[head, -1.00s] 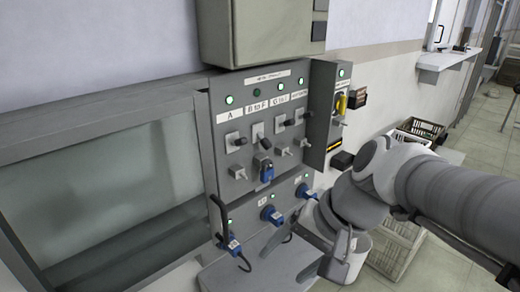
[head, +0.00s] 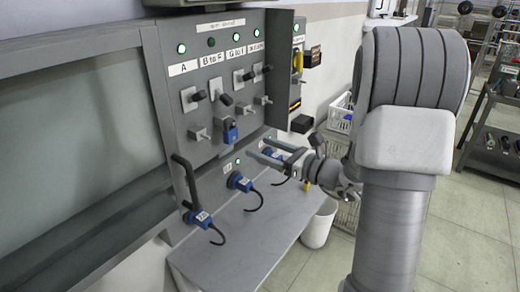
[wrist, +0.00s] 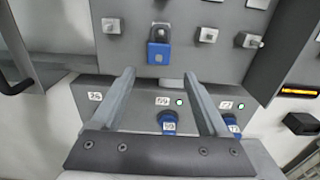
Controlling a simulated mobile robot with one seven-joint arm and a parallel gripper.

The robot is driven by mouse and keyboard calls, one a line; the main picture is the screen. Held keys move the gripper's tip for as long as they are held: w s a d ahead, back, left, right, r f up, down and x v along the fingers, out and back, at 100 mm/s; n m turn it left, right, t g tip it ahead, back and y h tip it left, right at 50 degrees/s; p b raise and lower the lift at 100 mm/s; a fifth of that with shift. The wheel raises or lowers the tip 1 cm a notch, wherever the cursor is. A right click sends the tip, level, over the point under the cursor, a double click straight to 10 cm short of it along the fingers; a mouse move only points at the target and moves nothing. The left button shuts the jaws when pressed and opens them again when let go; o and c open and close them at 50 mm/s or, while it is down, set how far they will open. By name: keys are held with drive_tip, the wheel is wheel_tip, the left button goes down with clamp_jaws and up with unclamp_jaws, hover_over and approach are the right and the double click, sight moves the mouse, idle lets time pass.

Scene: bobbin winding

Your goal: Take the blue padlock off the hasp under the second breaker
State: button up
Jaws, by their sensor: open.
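The blue padlock (head: 230,131) hangs under the second breaker (head: 223,93), labelled "B to F", on the grey panel. In the wrist view the padlock (wrist: 159,53) is at the upper middle, with its shackle up at the hasp (wrist: 160,32). My gripper (head: 277,148) is open and empty, to the right of the padlock and a little lower in the head view. In the wrist view my gripper's two fingers (wrist: 158,75) point up toward the panel, one on each side of the padlock's column. The padlock appears beyond the fingertips, not touched.
Blue plugs (head: 238,182) with black cables sit in the lower panel above a grey ledge (head: 245,226). Other empty hasps (head: 199,134) flank the padlock. A black handle (head: 184,178) stands lower left.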

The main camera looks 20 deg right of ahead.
sight(234, 134)
drive_tip(key=shift+x, duration=4.4)
drive_tip(key=shift+b, duration=0.35)
clamp_jaws()
drive_tip(key=shift+r+p, duration=0.3)
drive_tip(key=shift+r, duration=0.3)
drive_tip(key=shift+s, duration=0.1)
drive_tip(key=shift+b+v, duration=0.3)
drive_tip(key=shift+v, duration=2.6)
drive_tip(key=shift+f, duration=0.1)
